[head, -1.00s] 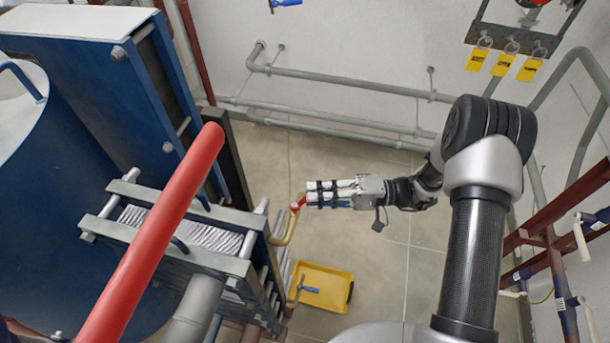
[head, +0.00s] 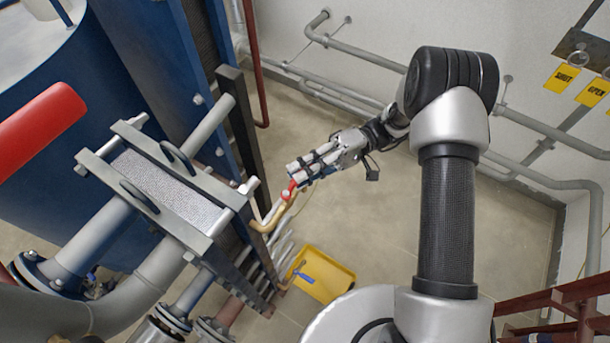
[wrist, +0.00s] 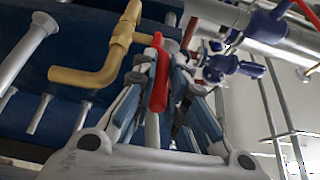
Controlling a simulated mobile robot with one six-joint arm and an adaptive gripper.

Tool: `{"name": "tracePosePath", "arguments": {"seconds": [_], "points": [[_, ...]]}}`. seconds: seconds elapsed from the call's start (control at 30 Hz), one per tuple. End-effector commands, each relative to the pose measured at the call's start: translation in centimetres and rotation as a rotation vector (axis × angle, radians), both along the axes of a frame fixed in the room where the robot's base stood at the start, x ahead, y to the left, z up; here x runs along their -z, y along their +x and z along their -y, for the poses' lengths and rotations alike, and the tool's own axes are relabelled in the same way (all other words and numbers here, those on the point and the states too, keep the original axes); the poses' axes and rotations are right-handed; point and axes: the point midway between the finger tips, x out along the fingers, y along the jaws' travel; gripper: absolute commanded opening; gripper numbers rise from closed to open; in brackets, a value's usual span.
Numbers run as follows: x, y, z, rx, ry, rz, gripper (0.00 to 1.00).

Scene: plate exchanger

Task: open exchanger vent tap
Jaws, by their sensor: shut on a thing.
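The vent tap has a small red lever (head: 291,189) on a bent brass pipe (head: 262,226), beside the plate exchanger (head: 165,195) with its grey end plates. In the head view my gripper (head: 293,176) reaches in from the right, its fingers at the lever. In the wrist view the red lever (wrist: 160,75) stands between the fingers (wrist: 165,92), which are shut on it. The brass pipe (wrist: 100,74) runs to the left of the lever there. The fingers hide part of the lever and the tap body.
A yellow tray (head: 335,285) with a blue-handled tool (head: 303,276) lies on the floor below the tap. A thick red bar (head: 40,125) juts in at left. Grey pipes (head: 350,85) run along the wall. Yellow tags (head: 566,78) hang at upper right. Open floor lies behind my gripper.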

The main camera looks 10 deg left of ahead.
Motion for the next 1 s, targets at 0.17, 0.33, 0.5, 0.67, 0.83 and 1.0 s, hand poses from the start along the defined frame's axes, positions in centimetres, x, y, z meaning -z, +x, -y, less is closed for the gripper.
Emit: {"name": "tracePosePath", "arguments": {"seconds": [0.17,0.33,0.5,0.67,0.83,1.0], "points": [[0.09,0.26,-0.22,-0.05,0.001,0.001,0.0],[0.01,0.28,-0.29,-0.073,0.001,-0.001,0.0],[-0.04,0.28,-0.31,-0.078,0.001,-0.001,0.0],[-0.05,0.27,-0.32,-0.077,0.001,-0.001,0.0],[-0.05,0.27,-0.32,-0.077,0.001,-0.001,0.19],[-0.03,0.28,-0.31,-0.076,0.001,-0.001,0.3]]}}
